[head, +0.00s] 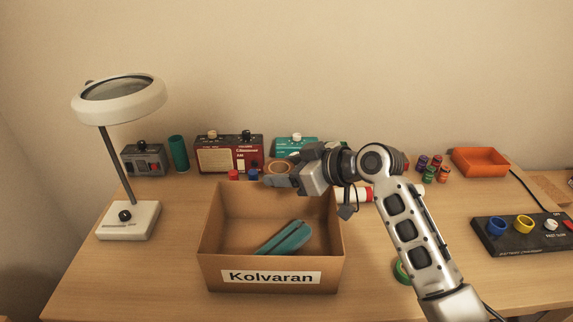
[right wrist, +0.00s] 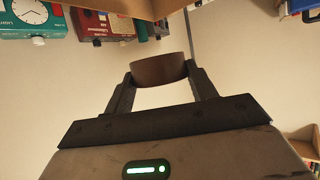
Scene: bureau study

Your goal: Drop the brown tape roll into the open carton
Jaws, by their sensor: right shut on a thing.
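The open carton (head: 222,262), labelled Kolvaran, stands on the desk with its top open. A teal object (head: 286,238) lies inside it. My right gripper (head: 276,178) is at the carton's back edge in the head view, above its rim. It is shut on the brown tape roll (head: 279,166), which is partly hidden behind the fingers there. In the right wrist view the tape roll (right wrist: 158,69) sits between both fingertips (right wrist: 160,82). My left gripper is not in view.
A magnifier lamp (head: 128,222) stands left of the carton. A red radio (head: 229,153), a teal device (head: 296,147) and a green cylinder (head: 178,153) line the back. An orange tray (head: 480,162) and a black panel (head: 525,238) are at the right. The desk's front left is clear.

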